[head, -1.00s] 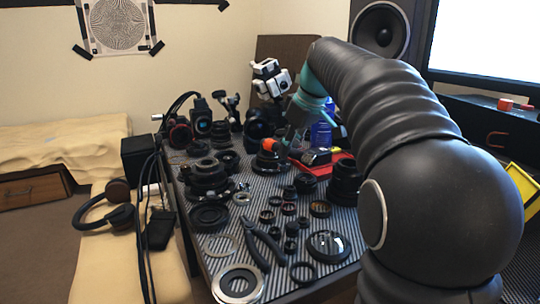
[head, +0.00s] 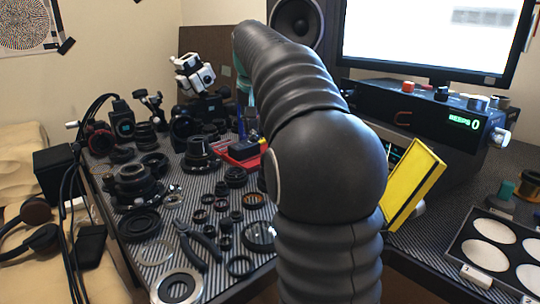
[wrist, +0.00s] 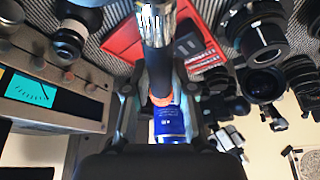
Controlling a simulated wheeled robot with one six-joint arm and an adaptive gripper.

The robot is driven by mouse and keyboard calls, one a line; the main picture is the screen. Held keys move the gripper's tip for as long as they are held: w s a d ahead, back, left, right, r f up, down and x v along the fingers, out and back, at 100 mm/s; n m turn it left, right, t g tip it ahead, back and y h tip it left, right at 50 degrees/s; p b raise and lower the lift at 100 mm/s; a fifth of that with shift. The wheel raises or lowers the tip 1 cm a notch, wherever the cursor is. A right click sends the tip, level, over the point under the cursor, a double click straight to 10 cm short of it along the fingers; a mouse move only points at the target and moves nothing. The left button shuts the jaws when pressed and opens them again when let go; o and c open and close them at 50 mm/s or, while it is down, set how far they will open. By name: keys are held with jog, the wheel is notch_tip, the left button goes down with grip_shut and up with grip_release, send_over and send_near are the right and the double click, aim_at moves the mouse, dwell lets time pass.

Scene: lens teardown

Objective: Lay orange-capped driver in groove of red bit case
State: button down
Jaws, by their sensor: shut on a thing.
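The driver (wrist: 158,62) has a chrome end, a dark grip and an orange band at the near end in the wrist view. My gripper (wrist: 160,88) is shut on it, one finger on each side. The red bit case (wrist: 118,42) lies beyond the driver and shows on both sides of it, with dark slots at its right part. The driver covers the middle of the case, so I cannot tell whether they touch. In the head view the red case (head: 228,157) is partly visible; my arm hides the gripper and driver.
A blue container (wrist: 172,128) is close to the gripper in the wrist view. Black lens parts (wrist: 262,35) stand to the right of the case. A grey instrument with a cyan screen (wrist: 30,88) is at the left. Many lens pieces crowd the striped mat.

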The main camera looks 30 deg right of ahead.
jog(key=w+d+r+m+g+h+p, duration=0.1)
jog(key=w+d+m+g+h, duration=0.15)
jog(key=d+m, duration=0.6)
jog(key=shift+m+g, duration=0.25)
jog(key=shift+m, duration=0.7)
jog(key=f+b, duration=0.1)
jog(key=f, duration=0.2)
jog(key=f+b, duration=0.1)
jog(key=f, duration=0.2)
jog(key=a+f, duration=0.1)
jog(key=f, duration=0.3)
jog(key=shift+w+a+b, duration=0.1)
jog(key=shift+w+b, duration=0.1)
jog(key=shift+b, duration=0.2)
jog(key=shift+f+b, duration=0.3)
jog(key=shift+f, duration=0.15)
jog(key=shift+f, duration=0.2)
jog(key=c, duration=1.2)
grip_release()
jog(key=shift+c, duration=0.2)
jog(key=shift+s+f, duration=0.1)
jog(key=shift+f, duration=0.05)
jog(key=shift+a, duration=0.1)
